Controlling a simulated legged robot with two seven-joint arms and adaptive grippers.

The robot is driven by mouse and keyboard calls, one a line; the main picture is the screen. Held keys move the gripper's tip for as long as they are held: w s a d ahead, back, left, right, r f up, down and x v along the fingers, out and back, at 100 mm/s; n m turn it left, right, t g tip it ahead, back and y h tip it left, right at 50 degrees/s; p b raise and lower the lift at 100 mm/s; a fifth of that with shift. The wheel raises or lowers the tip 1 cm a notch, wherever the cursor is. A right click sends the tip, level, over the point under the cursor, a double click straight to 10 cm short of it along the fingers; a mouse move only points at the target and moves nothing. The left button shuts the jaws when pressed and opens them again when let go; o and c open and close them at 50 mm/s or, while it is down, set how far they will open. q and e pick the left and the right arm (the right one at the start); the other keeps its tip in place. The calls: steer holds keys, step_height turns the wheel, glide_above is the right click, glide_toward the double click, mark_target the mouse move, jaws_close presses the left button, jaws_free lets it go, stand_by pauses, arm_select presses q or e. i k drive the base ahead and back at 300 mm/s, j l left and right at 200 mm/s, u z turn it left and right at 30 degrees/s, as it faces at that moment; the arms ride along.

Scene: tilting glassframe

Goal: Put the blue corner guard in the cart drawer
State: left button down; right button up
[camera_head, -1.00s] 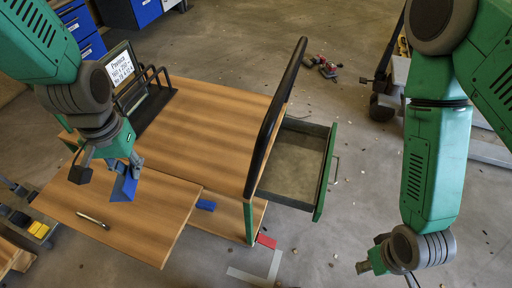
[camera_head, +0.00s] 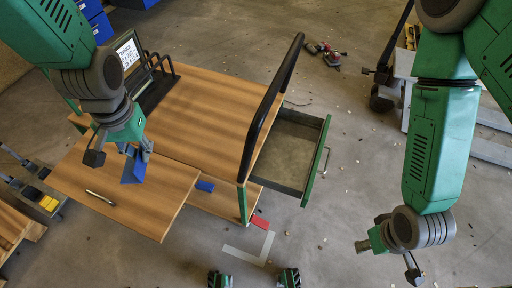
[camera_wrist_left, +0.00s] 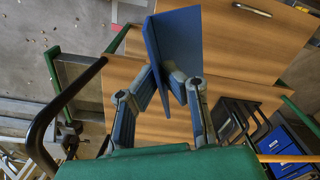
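The blue corner guard (camera_head: 133,168) is in my left gripper (camera_head: 138,153), held above the lower wooden shelf at the left. In the left wrist view the guard (camera_wrist_left: 174,45) shows as an angled blue plate between the fingertips of the gripper (camera_wrist_left: 163,78). The cart (camera_head: 208,108) has a wooden top and a black handle. Its drawer (camera_head: 287,150), with a green front, is pulled open on the right side and looks empty. My right gripper (camera_head: 390,256) hangs over the floor at the right; its fingers are too unclear to judge.
A silver pen-like item (camera_head: 100,197) lies on the lower wooden shelf (camera_head: 150,210). A black rack with a sign (camera_head: 130,54) stands at the cart's back left. The black handle (camera_head: 270,105) rises between cart top and drawer. Open floor lies right of the drawer.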

mark_target(282, 156)
steer(key=l+u, duration=0.3)
steer(key=l, duration=1.25)
steer(key=i+l, duration=0.1)
steer(key=l, duration=0.25)
steer(key=i+l+u, duration=0.15)
steer(key=l, duration=0.6)
steer(key=i+u, duration=0.1)
steer(key=i, duration=0.55)
